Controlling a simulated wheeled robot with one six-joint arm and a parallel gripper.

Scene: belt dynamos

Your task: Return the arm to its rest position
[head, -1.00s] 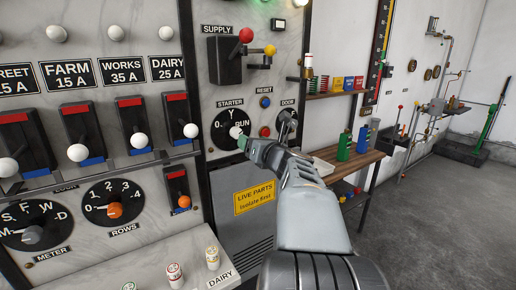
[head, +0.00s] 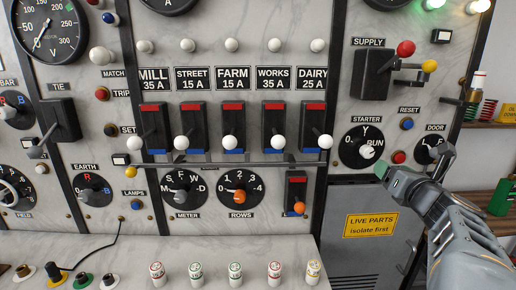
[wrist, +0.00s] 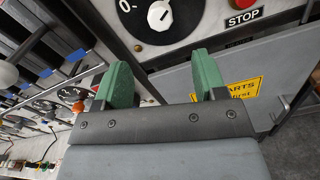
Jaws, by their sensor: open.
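My gripper (head: 382,172) is at the right in the head view, its green fingertips just below and right of the starter knob (head: 367,152). In the wrist view the two green fingers of my gripper (wrist: 162,82) stand apart with nothing between them. The white starter knob (wrist: 160,15) shows beyond the fingertips there, clear of them. In the head view the knob sits on the RUN side of its black dial. My grey arm reaches up from the lower right corner and hides part of the panel's right edge.
A marble switchboard fills the head view, with a row of feeder levers (head: 233,141) and a bench with several fuses (head: 235,271). The supply switch (head: 372,75), door handle (head: 432,148) and cabinet door (head: 372,250) are near my gripper. A shelf stands at the right.

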